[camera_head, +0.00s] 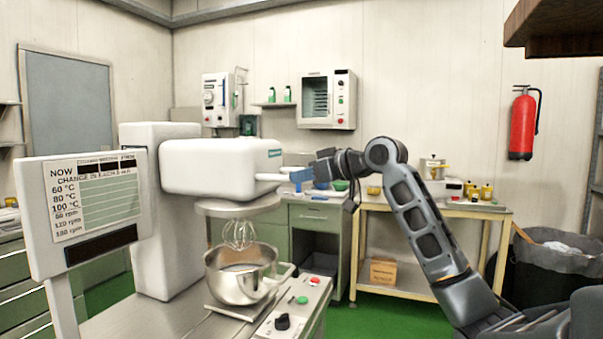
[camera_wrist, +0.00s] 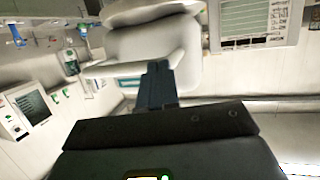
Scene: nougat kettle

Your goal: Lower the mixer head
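The white mixer head (camera_head: 222,166) juts from its column, roughly level, above a steel bowl (camera_head: 240,275). A wire whisk (camera_head: 239,234) hangs below the head, its lower end at the bowl's mouth. A pale handle (camera_head: 268,177) sticks out from the head's right end; it also shows in the wrist view (camera_wrist: 108,70). My gripper (camera_head: 301,175) is at the outer part of this handle. In the wrist view its dark blue fingers (camera_wrist: 158,82) lie close together and overlap the handle. I cannot tell whether the handle is between them.
A sign board (camera_head: 85,208) stands left of the mixer. A control panel with buttons (camera_head: 296,306) lies right of the bowl. A bench (camera_head: 477,208) with yellow containers stands behind my arm. A fire extinguisher (camera_head: 522,127) hangs on the back wall.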

